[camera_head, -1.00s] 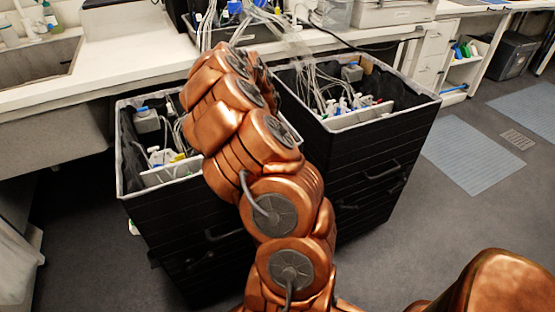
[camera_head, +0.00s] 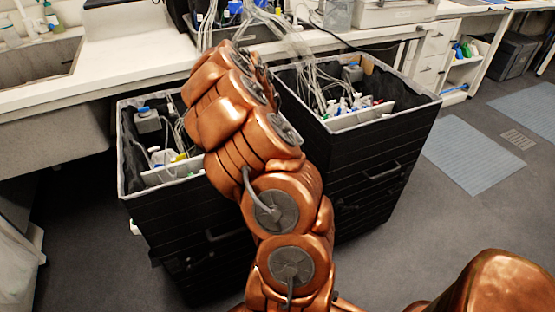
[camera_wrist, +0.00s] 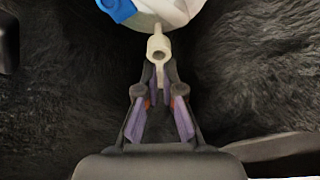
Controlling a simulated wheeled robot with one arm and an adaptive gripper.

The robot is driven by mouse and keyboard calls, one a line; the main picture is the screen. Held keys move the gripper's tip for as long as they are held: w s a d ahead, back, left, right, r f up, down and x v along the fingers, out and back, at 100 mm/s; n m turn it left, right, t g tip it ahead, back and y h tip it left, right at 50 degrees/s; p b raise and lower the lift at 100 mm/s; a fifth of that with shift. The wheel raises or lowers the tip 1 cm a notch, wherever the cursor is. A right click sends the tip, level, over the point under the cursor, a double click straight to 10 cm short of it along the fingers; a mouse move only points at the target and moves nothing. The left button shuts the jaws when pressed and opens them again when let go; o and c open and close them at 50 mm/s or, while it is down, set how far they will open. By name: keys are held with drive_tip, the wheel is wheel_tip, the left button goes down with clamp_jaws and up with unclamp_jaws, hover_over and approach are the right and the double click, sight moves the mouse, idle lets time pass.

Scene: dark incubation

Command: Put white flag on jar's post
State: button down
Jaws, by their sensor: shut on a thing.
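In the wrist view my gripper (camera_wrist: 160,92) is shut on a small white flag (camera_wrist: 158,47), whose ring-shaped end points away from the palm. A round, pale jar top (camera_wrist: 178,12) with a blue part on its left shows at the upper edge of the wrist view. A thin pale post (camera_wrist: 157,29) shows just beyond the flag's ring. I cannot tell whether the ring touches the post or only overlaps it in the picture. In the head view my arm hides the gripper and flag.
Black fur-like lining (camera_wrist: 245,70) lies on both sides of the gripper. In the head view, two black bins with white rims, a left bin (camera_head: 180,225) and a right bin (camera_head: 385,150), hold bottles and tubes. A white counter (camera_head: 110,85) runs behind them.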

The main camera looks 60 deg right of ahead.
drive_tip(key=shift+f+b, duration=0.35)
drive_tip(key=shift+f, duration=0.9)
idle(0.7)
drive_tip(key=c, duration=1.2)
unclamp_jaws()
drive_tip(key=shift+c, duration=0.2)
drive_tip(key=shift+r, duration=0.1)
drive_tip(key=s+p+v, duration=0.1)
drive_tip(key=p+v, duration=0.3)
drive_tip(key=v, duration=1.5)
drive_tip(key=shift+s+r+p, duration=0.35)
drive_tip(key=shift+r, duration=0.2)
